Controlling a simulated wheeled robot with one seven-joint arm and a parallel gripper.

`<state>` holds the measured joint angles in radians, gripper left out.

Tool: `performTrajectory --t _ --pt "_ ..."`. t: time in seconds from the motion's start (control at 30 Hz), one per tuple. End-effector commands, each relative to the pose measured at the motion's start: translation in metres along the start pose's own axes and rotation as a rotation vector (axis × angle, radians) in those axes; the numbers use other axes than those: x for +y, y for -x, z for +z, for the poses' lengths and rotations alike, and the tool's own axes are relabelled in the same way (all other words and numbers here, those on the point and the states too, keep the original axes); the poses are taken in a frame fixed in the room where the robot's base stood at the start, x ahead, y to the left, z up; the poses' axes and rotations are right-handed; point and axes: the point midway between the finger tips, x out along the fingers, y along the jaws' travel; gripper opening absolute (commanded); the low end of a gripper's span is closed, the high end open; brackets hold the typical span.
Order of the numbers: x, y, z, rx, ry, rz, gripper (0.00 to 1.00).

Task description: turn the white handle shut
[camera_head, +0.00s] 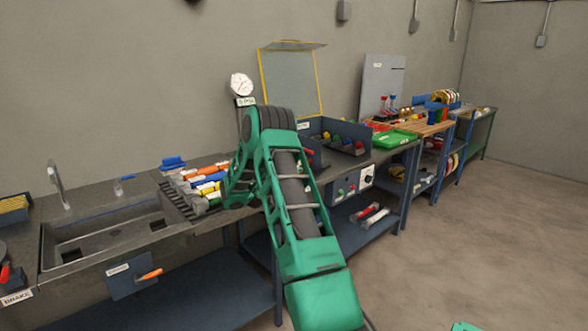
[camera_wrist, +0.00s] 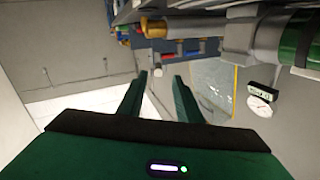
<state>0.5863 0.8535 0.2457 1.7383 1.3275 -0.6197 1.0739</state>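I cannot make out the white handle for certain in either view. My green arm covers the middle of the bench in the head view and may hide it. In the wrist view my gripper (camera_wrist: 160,76) is open, its two dark green fingers apart with nothing between them. A grey pipe-like part with a brass-coloured end (camera_wrist: 155,27) lies above the fingers in the wrist view, apart from them. A green cylinder (camera_wrist: 300,42) shows at its right edge. In the head view my gripper's fingers are not visible.
A pressure gauge (camera_head: 241,84) stands behind my arm and shows upside down in the wrist view (camera_wrist: 260,107). A dark bin (camera_head: 342,142) and green tray (camera_head: 393,138) are right.

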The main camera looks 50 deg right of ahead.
Motion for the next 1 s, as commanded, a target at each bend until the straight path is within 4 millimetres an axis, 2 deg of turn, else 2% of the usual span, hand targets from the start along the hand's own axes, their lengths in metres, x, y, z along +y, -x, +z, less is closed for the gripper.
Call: performTrajectory --t 0.03,0.2,0.53,0.67,0.87,1.0 --pt "-0.001 0.008 0.001 -0.001 0.004 -0.002 0.32" --pt "-0.001 0.022 0.001 0.000 0.002 -0.001 0.32" --pt "0.000 0.025 0.001 0.000 0.001 0.000 0.32" --pt "0.001 0.026 -0.003 -0.006 0.002 0.005 0.01" --pt "0.013 0.042 -0.029 -0.085 0.030 0.054 0.00" --pt "0.033 0.067 -0.050 -0.208 0.076 0.106 0.00"
